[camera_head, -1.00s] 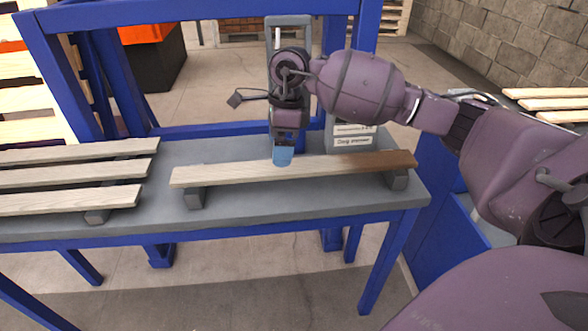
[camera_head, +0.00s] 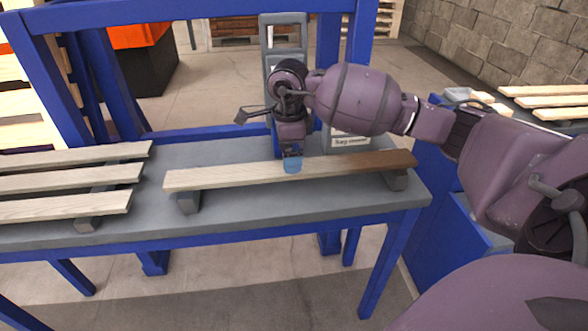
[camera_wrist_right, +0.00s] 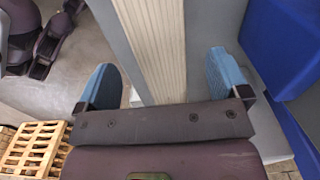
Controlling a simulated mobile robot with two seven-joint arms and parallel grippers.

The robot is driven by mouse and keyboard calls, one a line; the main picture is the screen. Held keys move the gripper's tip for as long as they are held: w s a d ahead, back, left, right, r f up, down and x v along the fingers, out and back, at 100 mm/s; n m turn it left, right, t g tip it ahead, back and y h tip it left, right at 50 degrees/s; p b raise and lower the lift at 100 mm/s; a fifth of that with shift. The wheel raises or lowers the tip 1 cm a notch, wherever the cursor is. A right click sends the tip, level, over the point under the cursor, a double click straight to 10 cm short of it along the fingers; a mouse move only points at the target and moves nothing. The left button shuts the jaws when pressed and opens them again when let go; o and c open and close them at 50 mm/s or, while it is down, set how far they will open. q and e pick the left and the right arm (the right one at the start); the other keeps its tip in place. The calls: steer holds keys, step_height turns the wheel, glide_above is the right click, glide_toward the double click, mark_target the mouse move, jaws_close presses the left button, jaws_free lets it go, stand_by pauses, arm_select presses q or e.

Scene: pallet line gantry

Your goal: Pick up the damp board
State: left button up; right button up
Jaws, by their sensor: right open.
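The damp board (camera_head: 335,166) is a long pale plank with a dark brown right end. It lies level across two grey support blocks on the grey bench. My right gripper (camera_head: 292,163) is over the middle of the board, pointing down. In the right wrist view my right gripper (camera_wrist_right: 162,82) is open, its blue fingers apart on either side of the board (camera_wrist_right: 152,45), with gaps between. Whether the fingertips reach below the board's top is hard to tell. My left gripper is not in view.
The grey bench (camera_head: 250,215) has a blue frame. Several pale boards (camera_head: 65,178) lie on supports at its left. A grey stand with a label (camera_head: 350,142) is behind the board. More planks (camera_head: 550,100) lie at the far right. The bench front is clear.

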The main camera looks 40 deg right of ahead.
step_height(320, 180, down, 4)
steer(key=shift+s+r+b, duration=0.1)
steer(key=shift+b, duration=0.2)
steer(key=shift+r, duration=0.1)
steer(key=shift+c, duration=0.2)
steer(key=c, duration=1.1)
steer(key=shift+r, duration=0.15)
